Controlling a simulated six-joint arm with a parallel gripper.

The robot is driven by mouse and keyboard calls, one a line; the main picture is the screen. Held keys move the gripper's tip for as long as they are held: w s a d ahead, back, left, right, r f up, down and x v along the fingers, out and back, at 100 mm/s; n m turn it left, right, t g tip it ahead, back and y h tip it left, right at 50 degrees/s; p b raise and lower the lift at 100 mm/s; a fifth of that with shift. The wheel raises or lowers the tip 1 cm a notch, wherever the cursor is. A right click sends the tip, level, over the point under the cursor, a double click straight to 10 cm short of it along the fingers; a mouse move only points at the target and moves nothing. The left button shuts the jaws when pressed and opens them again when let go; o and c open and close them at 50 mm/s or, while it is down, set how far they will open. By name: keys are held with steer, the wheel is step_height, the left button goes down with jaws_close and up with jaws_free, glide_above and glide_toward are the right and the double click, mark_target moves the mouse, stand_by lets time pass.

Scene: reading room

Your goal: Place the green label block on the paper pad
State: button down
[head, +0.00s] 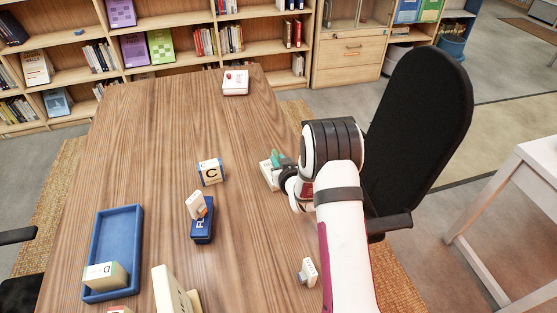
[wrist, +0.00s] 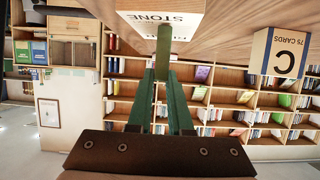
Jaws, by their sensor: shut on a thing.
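My gripper (wrist: 163,72) has teal-green fingers that come together on a narrow olive-green block (wrist: 163,45). In the head view, my gripper (head: 279,158) is at the table's right side, partly hidden by my own arm. The green block stands in front of a white box (head: 268,175) lettered "STONE" in the wrist view (wrist: 160,22); I cannot tell whether they touch. A flat white pad-like thing (head: 236,89) with a red mark lies at the far end of the table. I cannot tell for sure which thing is the paper pad.
A lettered "C" card box (head: 210,172) stands mid-table. A blue box (head: 202,232) has a small pale piece (head: 196,206) on it. A blue tray (head: 134,232) holds a box at left. A small white block (head: 308,271) is near front right. The far middle table is clear.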

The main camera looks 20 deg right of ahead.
steer(key=c, duration=0.8)
jaws_free()
steer(key=shift+f, duration=0.15)
steer(key=shift+c, duration=0.2)
steer(key=shift+s+r, duration=0.15)
steer(key=shift+r, duration=0.1)
steer(key=s+a+r+m+g, duration=0.2)
steer(key=s+a+r+g, duration=0.1)
steer(key=s, duration=1.2)
steer(key=s+a+r+m+g+y, duration=0.1)
steer(key=s+a+r+g, duration=0.3)
steer(key=s, duration=1)
steer(key=s+a+r+m+g, duration=0.2)
steer(key=s+r+g, duration=0.4)
steer(key=s, duration=0.9)
steer(key=shift+s+a+r+m+g+y, duration=0.3)
steer(key=shift+s+a+r+g+y, duration=0.1)
steer(key=shift+a+r, duration=0.4)
steer(key=shift+d+r, duration=0.1)
